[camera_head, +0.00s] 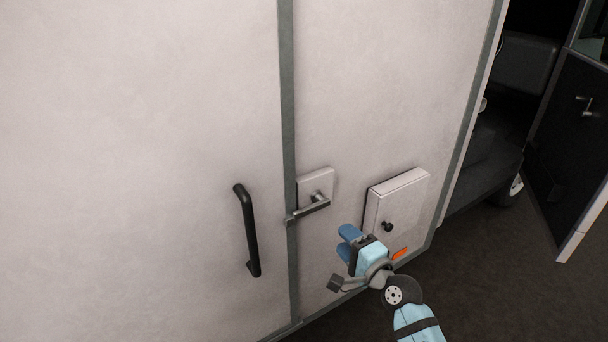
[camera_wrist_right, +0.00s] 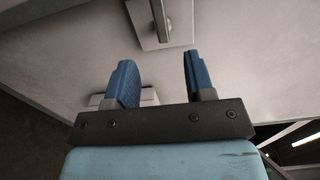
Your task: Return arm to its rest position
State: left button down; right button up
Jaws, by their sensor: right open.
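My right gripper (camera_head: 347,241) is in front of the lower part of a pale vehicle wall, below the lever handle and left of the small box. Its two blue fingers stand apart with nothing between them, as the right wrist view also shows (camera_wrist_right: 157,82). The metal lever handle (camera_head: 308,208) sits on a square plate and points left; part of it shows at the top of the wrist view (camera_wrist_right: 162,20). The gripper appears apart from the handle. My left gripper is not in view.
A black vertical grab handle (camera_head: 247,230) is on the wall at left. A small closed box with a black knob (camera_head: 387,227) juts out at right, above an orange marker (camera_head: 400,253). An open dark cab door (camera_head: 572,130) stands at far right. The dark floor (camera_head: 500,285) there is clear.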

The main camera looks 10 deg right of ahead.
jog(key=s+a+f+n+g+h, duration=0.1)
jog(key=s+f+n+g+h, duration=0.2)
jog(key=s+f+n, duration=1.4)
jog(key=s+f+g, duration=0.3)
jog(key=s+f, duration=0.1)
jog(key=s, duration=0.5)
jog(key=shift+a+f+p, duration=0.2)
jog(key=shift+f+p, duration=0.2)
